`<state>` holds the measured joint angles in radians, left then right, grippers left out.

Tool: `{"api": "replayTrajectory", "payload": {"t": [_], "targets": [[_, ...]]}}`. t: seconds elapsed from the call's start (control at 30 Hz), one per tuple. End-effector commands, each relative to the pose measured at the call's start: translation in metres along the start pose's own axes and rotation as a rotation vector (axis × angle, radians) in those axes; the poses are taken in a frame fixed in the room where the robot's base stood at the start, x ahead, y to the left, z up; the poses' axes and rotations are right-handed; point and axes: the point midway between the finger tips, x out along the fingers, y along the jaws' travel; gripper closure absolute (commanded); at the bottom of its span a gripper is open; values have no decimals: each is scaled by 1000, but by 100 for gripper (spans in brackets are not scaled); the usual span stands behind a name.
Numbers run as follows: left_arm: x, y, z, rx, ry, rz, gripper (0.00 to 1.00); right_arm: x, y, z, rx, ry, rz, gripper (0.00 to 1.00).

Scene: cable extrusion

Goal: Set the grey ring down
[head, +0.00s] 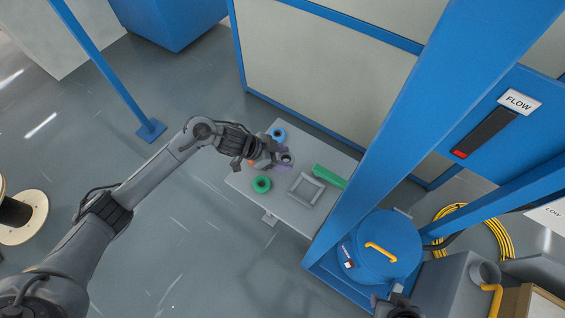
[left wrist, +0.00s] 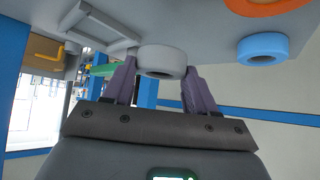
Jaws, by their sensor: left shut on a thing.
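The grey ring (head: 287,158) is at my left gripper (head: 279,157), over the back part of the small grey table. In the left wrist view the ring (left wrist: 162,60) sits between the two purple fingers (left wrist: 160,84), and the gripper is shut on it. The ring is close to the table top; I cannot tell whether it touches it.
The grey table (head: 245,180) also bears a blue ring (head: 279,134), a green ring (head: 262,184), an orange ring (left wrist: 268,4) partly hidden by my gripper, a square grey frame (head: 293,196) and a green bar (head: 328,176). A blue post (head: 385,140) rises at right.

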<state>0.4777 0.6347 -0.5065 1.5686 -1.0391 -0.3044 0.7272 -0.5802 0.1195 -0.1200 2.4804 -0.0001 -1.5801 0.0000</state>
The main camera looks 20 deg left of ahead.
Motion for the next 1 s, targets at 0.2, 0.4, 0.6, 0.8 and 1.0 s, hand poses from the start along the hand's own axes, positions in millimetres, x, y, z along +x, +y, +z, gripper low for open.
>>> {"api": "replayTrajectory", "payload": {"t": [0.2, 0.4, 0.6, 0.8, 1.0], "targets": [[21, 2, 21, -2, -2, 3, 73, 9, 0, 3, 0, 0, 0, 57], [26, 1, 26, 0, 0, 0, 73, 10, 0, 3, -1, 0, 0, 57], [26, 1, 26, 0, -1, 1, 73, 10, 0, 3, -1, 0, 0, 57], [28, 1, 28, 0, -1, 1, 31, 10, 0, 3, -1, -1, 0, 57], [28, 1, 28, 0, -1, 1, 18, 10, 0, 3, -1, 0, 0, 57]]}}
